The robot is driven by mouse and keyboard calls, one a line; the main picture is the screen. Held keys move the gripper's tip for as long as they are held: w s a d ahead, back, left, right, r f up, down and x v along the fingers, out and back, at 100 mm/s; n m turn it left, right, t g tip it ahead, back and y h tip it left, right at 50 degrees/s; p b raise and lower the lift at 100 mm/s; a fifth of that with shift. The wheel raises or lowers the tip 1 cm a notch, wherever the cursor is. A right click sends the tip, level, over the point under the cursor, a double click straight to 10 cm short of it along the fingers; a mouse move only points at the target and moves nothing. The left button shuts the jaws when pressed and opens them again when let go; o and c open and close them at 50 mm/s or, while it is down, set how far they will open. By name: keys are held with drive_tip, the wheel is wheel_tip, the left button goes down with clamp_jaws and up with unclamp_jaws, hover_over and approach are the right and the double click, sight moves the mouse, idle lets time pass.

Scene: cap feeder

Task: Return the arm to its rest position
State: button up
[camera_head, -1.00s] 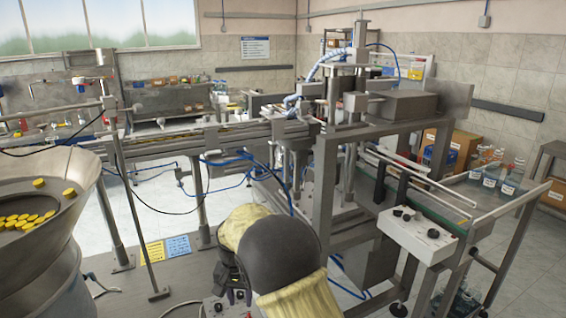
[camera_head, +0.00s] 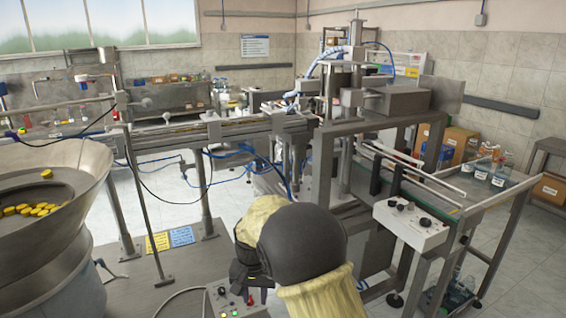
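My arm enters from the bottom of the head view, with beige links and a large dark round joint. My gripper (camera_head: 249,279) is the dark part low on the left of that joint, partly hidden by my arm. Its fingers are too small and dark to tell open from shut, and nothing held can be made out. It is close to a control box (camera_head: 222,307) with green and red buttons at the bottom edge. I cannot tell whether they touch.
A metal feeder bowl (camera_head: 88,177) with yellow caps (camera_head: 30,209) stands at the left. A machine frame with a conveyor and a white control panel (camera_head: 411,222) is at the right. Bottles (camera_head: 490,172) stand at its far end.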

drive_tip(key=s+d+r+t, duration=0.1)
drive_tip(key=s+d+r, duration=0.1)
drive_tip(key=s+d, duration=0.7)
drive_tip(key=s+d+r+n+t+p, duration=0.1)
drive_tip(key=s+d+r, duration=0.1)
drive_tip(key=s+d, duration=0.7)
drive_tip(key=d, duration=0.4)
drive_tip(key=shift+s+d+r, duration=0.2)
drive_tip(key=shift+s+r, duration=0.1)
drive_tip(key=shift+r, duration=0.05)
drive_tip(key=shift+w, duration=0.1)
drive_tip(key=shift+a, duration=0.1)
